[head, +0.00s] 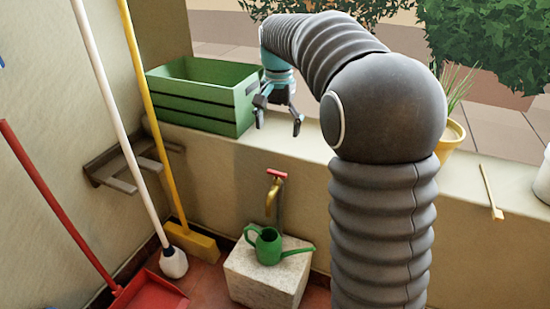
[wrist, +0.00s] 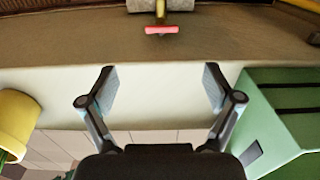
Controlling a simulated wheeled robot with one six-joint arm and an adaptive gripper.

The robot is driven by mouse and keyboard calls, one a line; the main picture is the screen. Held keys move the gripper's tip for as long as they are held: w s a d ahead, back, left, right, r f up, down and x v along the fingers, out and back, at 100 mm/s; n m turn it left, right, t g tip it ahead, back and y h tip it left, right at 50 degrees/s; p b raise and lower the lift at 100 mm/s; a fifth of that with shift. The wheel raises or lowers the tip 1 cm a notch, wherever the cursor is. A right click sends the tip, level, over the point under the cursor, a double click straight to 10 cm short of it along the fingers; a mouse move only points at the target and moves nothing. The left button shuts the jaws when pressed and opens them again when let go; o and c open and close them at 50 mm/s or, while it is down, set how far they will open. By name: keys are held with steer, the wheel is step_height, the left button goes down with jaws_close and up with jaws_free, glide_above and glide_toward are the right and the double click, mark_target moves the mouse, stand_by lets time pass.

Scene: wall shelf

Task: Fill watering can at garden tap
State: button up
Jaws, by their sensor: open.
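A green watering can (head: 269,246) stands upright on a pale stone block (head: 250,278), its spout pointing right. The brass garden tap (head: 271,197) with a red handle (head: 277,174) is on the low wall just above and behind the can. The red handle also shows at the top of the wrist view (wrist: 161,30). My gripper (head: 278,121) is open and empty, above the wall ledge, higher than the tap and apart from it. In the wrist view the fingers (wrist: 161,88) are spread with nothing between them. The can cannot be made out in the wrist view.
A green slatted crate (head: 192,117) sits on the ledge, left of my gripper. A yellow plant pot (head: 451,137) and a small wooden-handled tool (head: 491,194) are on the ledge to the right. Several long handles, a yellow broom (head: 190,242) and a red dustpan (head: 149,291) stand at the left.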

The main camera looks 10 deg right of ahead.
mark_target(277, 172)
steer(key=f, duration=0.4)
steer(key=f+b, duration=0.1)
steer(key=f, duration=0.9)
steer(key=shift+w, duration=0.35)
steer(key=shift+r, duration=0.1)
steer(key=c, duration=1.1)
